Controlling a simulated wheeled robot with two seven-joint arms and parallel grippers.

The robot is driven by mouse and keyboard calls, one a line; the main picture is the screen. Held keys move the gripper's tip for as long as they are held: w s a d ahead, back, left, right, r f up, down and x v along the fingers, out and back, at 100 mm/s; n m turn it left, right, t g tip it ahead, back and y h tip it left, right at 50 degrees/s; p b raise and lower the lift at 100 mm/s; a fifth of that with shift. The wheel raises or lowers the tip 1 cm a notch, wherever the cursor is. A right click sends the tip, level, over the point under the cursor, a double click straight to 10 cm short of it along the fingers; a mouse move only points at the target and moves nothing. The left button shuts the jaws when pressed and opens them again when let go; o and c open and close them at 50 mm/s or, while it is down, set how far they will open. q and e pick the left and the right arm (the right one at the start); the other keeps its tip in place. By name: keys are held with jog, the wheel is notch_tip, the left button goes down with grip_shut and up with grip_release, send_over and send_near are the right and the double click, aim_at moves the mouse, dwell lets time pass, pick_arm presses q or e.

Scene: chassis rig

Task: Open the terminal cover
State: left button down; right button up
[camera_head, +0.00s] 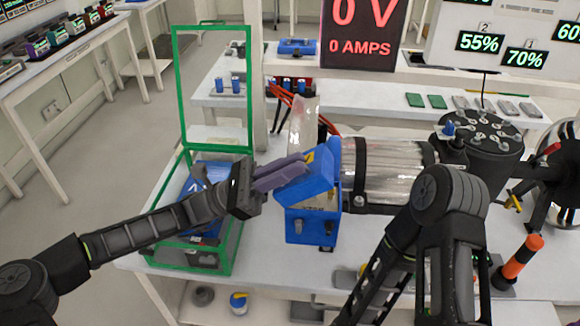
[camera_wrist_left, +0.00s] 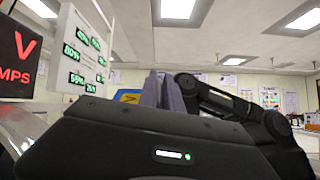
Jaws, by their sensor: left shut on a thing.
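The blue terminal cover (camera_head: 309,181), with a yellow mark on it, sits tilted above the blue terminal box (camera_head: 300,228) on the side of a shiny metal cylinder. A gap with a pale inside shows between cover and box. My left gripper (camera_head: 297,168) comes in from the left, and its purple fingers are shut on the cover's upper left part. In the left wrist view the fingers (camera_wrist_left: 165,90) stand close together beside the blue cover (camera_wrist_left: 128,97). The fingertips' exact contact is partly hidden. My right arm shows at the lower right; its gripper is not visible.
A green-framed box (camera_head: 234,250) with its lid frame raised stands left of the terminal box. The metal cylinder (camera_head: 385,172) and a dark round unit (camera_head: 485,150) lie to the right. Red cables (camera_head: 300,105) run behind. An orange-handled tool (camera_head: 522,258) stands at the right.

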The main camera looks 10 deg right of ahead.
pick_arm(q)
jog(key=c, duration=1.6)
grip_release()
jog(key=shift+w, duration=0.1)
jog(key=shift+o, duration=0.2)
jog(key=b+v, duration=0.2)
jog(key=v, duration=0.6)
